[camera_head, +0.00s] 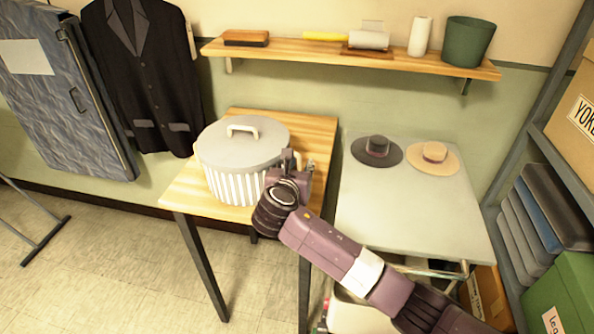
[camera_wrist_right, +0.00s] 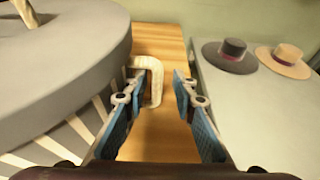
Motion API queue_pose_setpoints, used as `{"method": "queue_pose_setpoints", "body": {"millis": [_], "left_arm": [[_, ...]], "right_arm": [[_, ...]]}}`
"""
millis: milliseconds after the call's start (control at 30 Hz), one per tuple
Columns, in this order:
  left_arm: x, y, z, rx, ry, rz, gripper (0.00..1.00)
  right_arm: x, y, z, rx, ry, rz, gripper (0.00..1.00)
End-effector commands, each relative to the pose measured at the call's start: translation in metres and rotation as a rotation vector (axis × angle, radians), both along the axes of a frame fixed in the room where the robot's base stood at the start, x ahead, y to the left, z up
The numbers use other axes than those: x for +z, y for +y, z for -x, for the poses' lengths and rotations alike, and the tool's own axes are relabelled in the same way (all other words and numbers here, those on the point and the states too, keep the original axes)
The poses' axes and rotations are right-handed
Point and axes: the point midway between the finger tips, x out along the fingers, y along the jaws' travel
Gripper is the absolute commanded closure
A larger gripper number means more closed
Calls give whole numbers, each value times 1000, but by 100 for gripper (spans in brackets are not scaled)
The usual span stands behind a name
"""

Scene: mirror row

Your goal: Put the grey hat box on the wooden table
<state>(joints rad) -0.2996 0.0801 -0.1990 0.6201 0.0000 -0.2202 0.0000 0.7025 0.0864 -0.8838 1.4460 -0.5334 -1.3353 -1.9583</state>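The grey hat box (camera_head: 235,150) is round with white-striped sides, a grey lid and a cream lid handle. It stands upright on the wooden table (camera_head: 300,128). My right gripper (camera_head: 297,160) is at the box's right side, above the tabletop. In the right wrist view, its blue-padded fingers (camera_wrist_right: 158,90) are apart. A cream side handle (camera_wrist_right: 155,78) of the hat box (camera_wrist_right: 65,70) shows between the fingertips, nearer the left finger; I cannot tell whether they touch. The wooden table (camera_wrist_right: 160,45) shows behind. My left gripper is not in view.
A grey table (camera_head: 405,205) to the right holds a dark hat (camera_head: 377,150) and a tan hat (camera_head: 433,157). A wall shelf (camera_head: 350,56) above bears several items. A jacket (camera_head: 150,80) hangs behind left. A storage rack (camera_head: 500,215) stands at the right.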

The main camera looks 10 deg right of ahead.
Motion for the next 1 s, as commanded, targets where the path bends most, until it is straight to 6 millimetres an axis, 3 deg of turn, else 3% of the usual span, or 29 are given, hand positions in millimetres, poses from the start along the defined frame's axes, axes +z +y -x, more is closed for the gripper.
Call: {"method": "queue_pose_setpoints", "body": {"millis": [533,700,1000], "left_arm": [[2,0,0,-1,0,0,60],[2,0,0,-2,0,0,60],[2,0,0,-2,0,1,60]], "right_arm": [[34,30,90,4,0,-1,75],[39,33,102,1,1,-1,75],[40,34,105,0,0,1,75]]}}
